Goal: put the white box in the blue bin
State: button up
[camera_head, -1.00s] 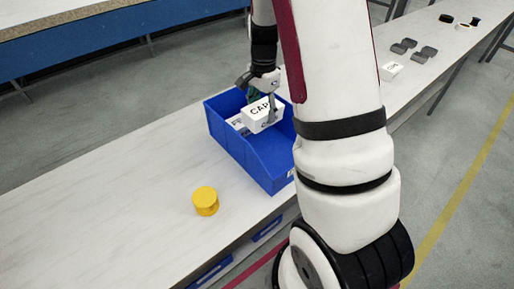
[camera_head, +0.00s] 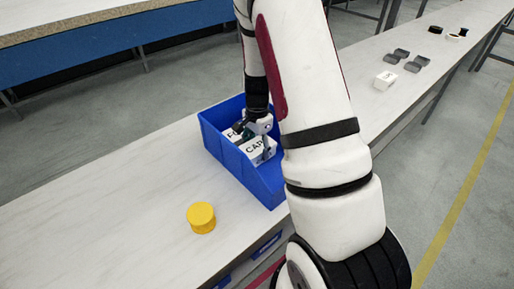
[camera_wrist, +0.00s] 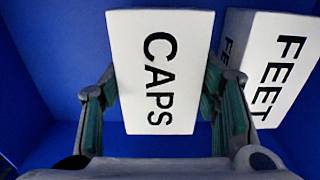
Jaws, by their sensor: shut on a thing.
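A white box marked CAPS (camera_head: 253,147) is in my gripper (camera_head: 257,140), down inside the blue bin (camera_head: 226,163). In the wrist view my gripper (camera_wrist: 160,95) has a finger on each side of the CAPS box (camera_wrist: 163,70). Another white box, marked FEET (camera_head: 229,135), lies in the bin beside it; it also shows at the right of the wrist view (camera_wrist: 268,65). Whether the CAPS box touches the bin floor or the FEET box, I cannot tell. My arm hides the bin's right part in the head view.
A yellow round can (camera_head: 201,217) stands on the white table (camera_head: 110,205) in front of the bin. Farther along the table are another white box (camera_head: 385,80), several grey pieces (camera_head: 402,54) and black items (camera_head: 436,30). The table's left part is clear.

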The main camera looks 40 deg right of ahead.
jog(key=shift+f, duration=0.2)
jog(key=o, duration=1.2)
jog(key=shift+o, duration=0.2)
